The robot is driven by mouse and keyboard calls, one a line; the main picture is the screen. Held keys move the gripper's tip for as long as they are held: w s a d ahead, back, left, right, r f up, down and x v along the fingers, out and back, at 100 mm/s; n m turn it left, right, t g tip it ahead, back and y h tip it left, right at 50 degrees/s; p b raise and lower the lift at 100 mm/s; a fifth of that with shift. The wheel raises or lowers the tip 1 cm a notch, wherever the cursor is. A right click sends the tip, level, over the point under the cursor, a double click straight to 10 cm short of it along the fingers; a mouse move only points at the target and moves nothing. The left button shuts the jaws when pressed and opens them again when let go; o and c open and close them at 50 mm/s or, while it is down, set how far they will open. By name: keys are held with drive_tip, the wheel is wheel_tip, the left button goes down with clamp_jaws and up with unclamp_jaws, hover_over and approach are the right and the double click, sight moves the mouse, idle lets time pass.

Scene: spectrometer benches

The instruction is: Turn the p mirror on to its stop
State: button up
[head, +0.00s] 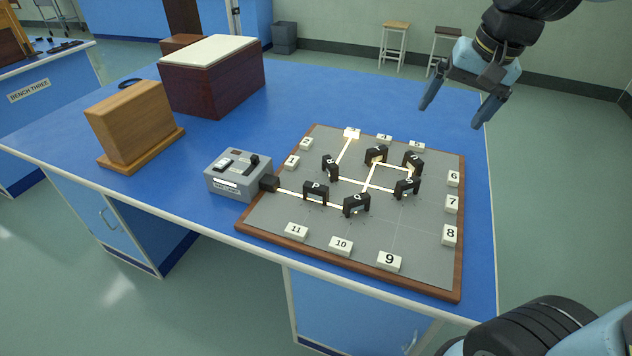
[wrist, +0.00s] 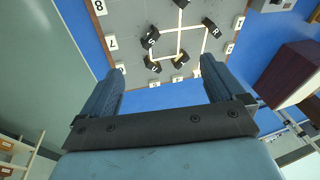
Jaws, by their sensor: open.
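The p mirror (head: 316,192) is a small black upright block with a pale letter plate. It stands on the grey board (head: 420,235), nearest the lamp box. A bright beam line runs from the box to it and on to the q mirror (head: 357,205). I cannot make out its stop at this size, and I cannot pick out the p mirror in the wrist view. My gripper (head: 452,114) is open and empty, high beyond the board's far right corner, well away from the p mirror. In the wrist view its two fingers (wrist: 161,68) are spread apart.
Other black mirrors, r (head: 330,167), t (head: 376,155), u (head: 413,161) and s (head: 407,187), stand close together. Numbered white tiles line the board's edges; one far tile (head: 352,133) glows. The lamp box (head: 238,174), wooden block (head: 135,125) and dark chest (head: 211,80) stand left.

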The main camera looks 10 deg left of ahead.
drive_tip(key=w+a+f+g, duration=0.1)
drive_tip(key=w+a+f, duration=0.15)
drive_tip(key=a, duration=0.35)
drive_tip(key=w+a+f+g, duration=0.1)
drive_tip(key=w+a+f, duration=0.15)
drive_tip(key=a, duration=0.25)
drive_tip(key=m+h, duration=0.1)
drive_tip(key=h, duration=0.1)
approach(316, 185)
drive_tip(key=f, duration=0.8)
drive_tip(key=shift+a+f, duration=0.2)
drive_tip(key=shift+f, duration=0.2)
drive_tip(key=shift+c, duration=0.2)
drive_tip(key=c, duration=1)
